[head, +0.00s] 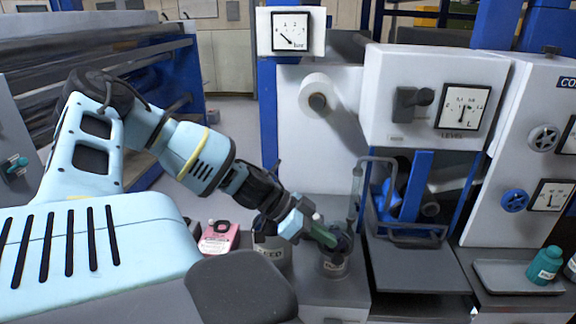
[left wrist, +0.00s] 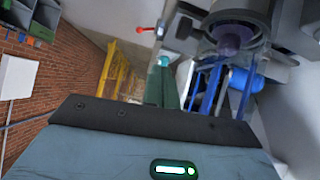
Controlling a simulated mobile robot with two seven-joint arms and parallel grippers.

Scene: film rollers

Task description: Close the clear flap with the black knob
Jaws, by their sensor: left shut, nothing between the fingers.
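What looks like the clear flap (head: 357,195) shows in the head view as a thin, grey-edged transparent panel, seen nearly edge-on. It stands out at the left of the opening below the white level box. I cannot make out its black knob for sure. My left gripper (head: 326,238) is shut and empty, low and left of the flap's lower end, in front of a metal canister (head: 333,266). I cannot tell whether it touches either. In the left wrist view, its green fingers (left wrist: 162,82) point away beside blue bars and see-through material. My right gripper is out of view.
Blue bars (head: 417,185) stand in the opening, above a grey shelf (head: 425,280). The white level box (head: 430,95) with a black handle overhangs it. A pink container (head: 218,238) stands left of the canisters. A teal bottle (head: 545,265) stands on a tray at right.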

